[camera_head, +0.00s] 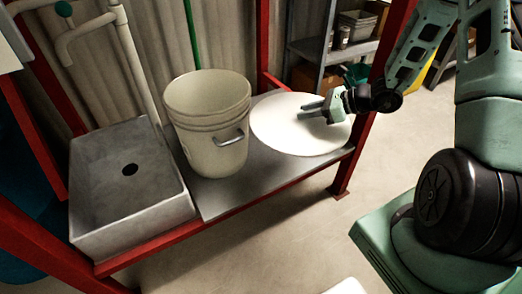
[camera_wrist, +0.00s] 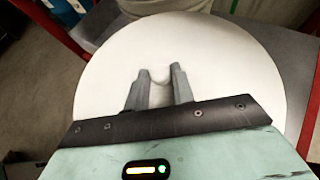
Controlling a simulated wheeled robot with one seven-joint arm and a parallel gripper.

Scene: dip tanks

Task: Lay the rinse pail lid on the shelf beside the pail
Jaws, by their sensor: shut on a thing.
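The rinse pail lid (camera_head: 290,133) is a round white disc, level and just right of the pail, at the right end of the grey shelf (camera_head: 215,195). I cannot tell whether it touches the shelf or is a little above it. My gripper (camera_head: 312,108) is over the lid, its two fingers shut on the lid's small round knob. In the wrist view the lid (camera_wrist: 215,60) fills the middle, with the knob (camera_wrist: 160,73) between the fingertips of my gripper (camera_wrist: 158,80). The cream pail (camera_head: 205,100) stands upright and open on the shelf, with a metal handle.
A grey stone sink (camera_head: 125,175) with a drain hole is left of the pail. Red frame posts (camera_head: 352,150) stand at the shelf's right end. A grey rack (camera_head: 330,50) with bins is behind.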

